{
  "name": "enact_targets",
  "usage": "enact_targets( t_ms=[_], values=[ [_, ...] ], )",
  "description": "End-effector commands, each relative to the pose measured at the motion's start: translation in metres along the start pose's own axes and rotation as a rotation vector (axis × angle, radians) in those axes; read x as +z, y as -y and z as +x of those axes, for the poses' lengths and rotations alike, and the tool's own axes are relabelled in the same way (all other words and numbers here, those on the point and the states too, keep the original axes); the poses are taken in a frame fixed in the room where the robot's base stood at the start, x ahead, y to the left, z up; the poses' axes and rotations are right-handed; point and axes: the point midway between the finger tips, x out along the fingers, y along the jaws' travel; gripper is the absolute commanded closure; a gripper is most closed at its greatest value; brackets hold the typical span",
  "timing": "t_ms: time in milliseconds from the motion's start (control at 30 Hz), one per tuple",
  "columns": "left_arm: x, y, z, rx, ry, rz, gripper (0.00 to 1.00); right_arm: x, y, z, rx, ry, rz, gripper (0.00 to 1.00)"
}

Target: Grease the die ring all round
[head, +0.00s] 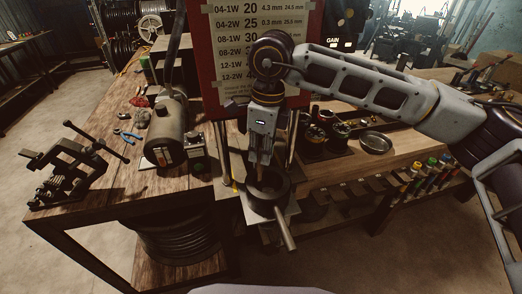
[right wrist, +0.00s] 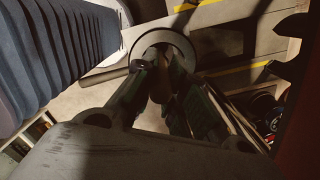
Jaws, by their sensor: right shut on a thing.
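The die ring (head: 268,188) is a dark thick ring lying open side up on a pale plate of the crimper, with a grey bar handle (head: 284,230) reaching toward the front. In the right wrist view the ring (right wrist: 181,41) shows from above as a grey circle. My right gripper (head: 259,163) points down over the ring's opening. In the right wrist view its dark fingers (right wrist: 167,85) are close together on a slim brownish thing (right wrist: 163,84), mostly hidden between them; I cannot tell whether it touches the ring. Any grease is too dark to make out. My left gripper is not in view.
A red-framed size chart (head: 250,45) stands behind my gripper. A grey cylindrical motor (head: 164,135) and a black clamp stand (head: 70,170) are on the left bench. A round metal dish (head: 375,142) and dark dies (head: 314,137) sit on the right bench.

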Motion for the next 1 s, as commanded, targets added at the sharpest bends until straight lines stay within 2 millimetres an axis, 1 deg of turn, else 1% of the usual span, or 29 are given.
enact_targets(
  t_ms=[267,633,1000],
  values=[
    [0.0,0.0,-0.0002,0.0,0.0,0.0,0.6,-0.0001,-0.0001,-0.0008,0.0,0.0,0.0,1.0],
    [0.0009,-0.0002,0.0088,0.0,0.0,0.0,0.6,-0.0068,-0.0074,-0.0005,0.0,0.0,0.0,1.0],
    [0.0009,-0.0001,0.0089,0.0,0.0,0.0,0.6,-0.0076,-0.0081,-0.0014,0.0,0.0,0.0,1.0]
  ],
)
